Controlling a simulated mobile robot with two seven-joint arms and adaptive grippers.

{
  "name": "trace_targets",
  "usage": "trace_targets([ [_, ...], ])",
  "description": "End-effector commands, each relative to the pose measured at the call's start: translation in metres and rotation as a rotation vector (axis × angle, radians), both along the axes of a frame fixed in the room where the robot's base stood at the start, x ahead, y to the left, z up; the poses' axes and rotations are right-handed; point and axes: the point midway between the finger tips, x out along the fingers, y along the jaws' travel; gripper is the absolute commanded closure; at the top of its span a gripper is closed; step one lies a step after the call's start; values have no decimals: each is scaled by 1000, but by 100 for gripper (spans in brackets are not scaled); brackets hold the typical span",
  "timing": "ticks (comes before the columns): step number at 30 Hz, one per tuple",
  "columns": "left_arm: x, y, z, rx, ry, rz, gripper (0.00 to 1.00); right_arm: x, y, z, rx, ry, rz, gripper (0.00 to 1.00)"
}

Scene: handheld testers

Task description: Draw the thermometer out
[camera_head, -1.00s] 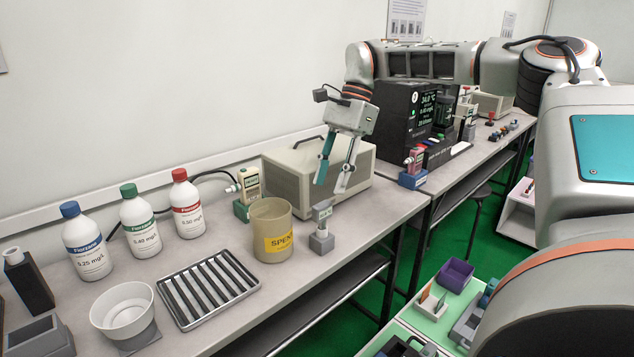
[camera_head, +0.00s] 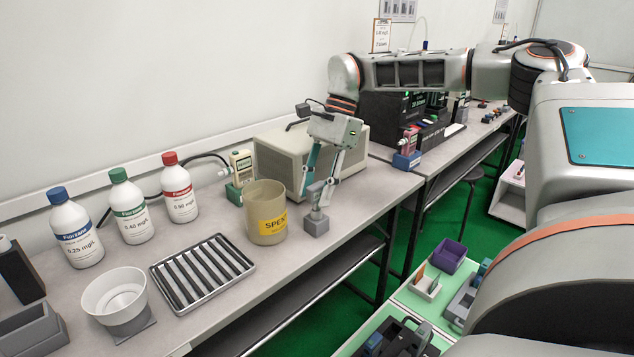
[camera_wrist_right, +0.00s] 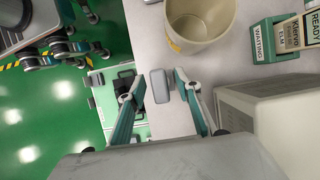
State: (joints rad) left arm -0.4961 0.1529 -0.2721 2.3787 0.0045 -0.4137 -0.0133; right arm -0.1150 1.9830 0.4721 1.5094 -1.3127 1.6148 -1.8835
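The thermometer (camera_head: 316,195) is a small grey handheld device. It stands upright in a grey block stand (camera_head: 316,223) near the front edge of the bench, just right of the beige cup marked SPENT (camera_head: 262,226). My right gripper (camera_head: 318,187) points down at it, with one finger on each side of its upper part. In the right wrist view the thermometer's rounded grey top (camera_wrist_right: 160,88) lies between the two spread fingers (camera_wrist_right: 160,76), with a gap visible on each side. My left gripper is not in view.
A beige box (camera_head: 282,155) stands close behind my right gripper. A green WAITING stand (camera_wrist_right: 262,42) holds another tester beyond the cup. A slotted metal rack (camera_head: 203,272), white bowl (camera_head: 115,297) and three bottles (camera_head: 128,208) stand to the left.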

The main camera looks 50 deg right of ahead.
Motion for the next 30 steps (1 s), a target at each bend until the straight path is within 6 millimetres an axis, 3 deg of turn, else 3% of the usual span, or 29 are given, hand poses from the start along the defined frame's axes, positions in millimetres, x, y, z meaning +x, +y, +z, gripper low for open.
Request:
trace_targets([
  [1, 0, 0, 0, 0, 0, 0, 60, 0, 0, 0, 0, 0, 0, 81],
  [3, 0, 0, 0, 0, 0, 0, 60, 0, 0, 0, 0, 0, 0, 99],
  [4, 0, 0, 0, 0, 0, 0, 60, 0, 0, 0, 0, 0, 0, 100],
  [6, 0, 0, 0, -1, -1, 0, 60, 0, 0, 0, 0, 0, 0, 100],
  [7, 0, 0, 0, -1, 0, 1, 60, 0, 0, 0, 0, 0, 0, 88],
  [9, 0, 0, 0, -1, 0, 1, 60, 0, 0, 0, 0, 1, 0, 100],
  [30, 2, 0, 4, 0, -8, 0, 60, 0, 0, 18, 0, 0, 1, 100],
])
